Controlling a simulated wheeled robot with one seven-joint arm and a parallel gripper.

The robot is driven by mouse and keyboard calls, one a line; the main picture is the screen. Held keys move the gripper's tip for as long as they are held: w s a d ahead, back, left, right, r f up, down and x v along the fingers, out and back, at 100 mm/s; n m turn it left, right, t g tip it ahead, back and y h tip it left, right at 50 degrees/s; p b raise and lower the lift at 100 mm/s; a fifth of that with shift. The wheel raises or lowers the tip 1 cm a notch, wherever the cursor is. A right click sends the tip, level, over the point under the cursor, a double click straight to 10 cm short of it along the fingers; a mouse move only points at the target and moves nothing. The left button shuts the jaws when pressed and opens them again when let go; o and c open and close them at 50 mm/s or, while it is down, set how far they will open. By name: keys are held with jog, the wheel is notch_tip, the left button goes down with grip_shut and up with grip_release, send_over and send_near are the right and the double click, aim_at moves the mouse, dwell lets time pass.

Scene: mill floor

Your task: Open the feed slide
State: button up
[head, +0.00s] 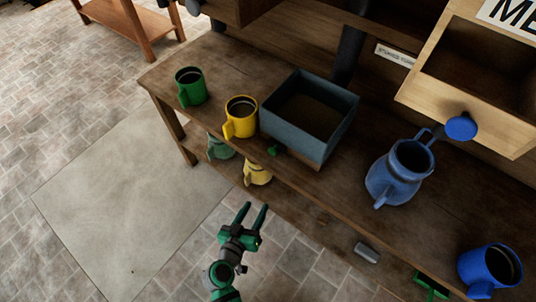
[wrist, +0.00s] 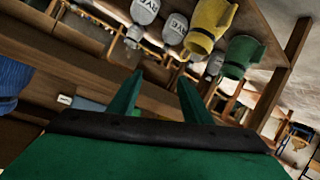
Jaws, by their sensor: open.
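I cannot tell for certain which part is the feed slide. A grey-blue open box (head: 325,142) with dark contents stands on the wooden bench. A small green knob (head: 272,151) shows low at its front left. My gripper (head: 257,208) is open and empty, in front of the bench edge and apart from both knobs. In the wrist view its two green fingers (wrist: 160,88) are spread with nothing between them.
On the bench (head: 345,205) stand a green mug (head: 190,87), a yellow mug (head: 240,117) and, at the right, a blue mug (head: 490,265). More vessels sit below the bench top. Grey sacks marked RYE (wrist: 174,28) show in the wrist view. The floor at left is clear.

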aim_at(271, 152)
jog(key=w+a+r+m+t+h, duration=0.2)
jog(key=w+r+m+h, duration=0.35)
jog(key=r, duration=0.55)
jog(key=shift+n, duration=0.75)
jog(key=x, duration=1.2)
jog(key=shift+w+a+f, duration=0.15)
jog(key=shift+a+f, duration=0.05)
jog(key=shift+f, duration=0.05)
jog(key=shift+c, duration=0.5)
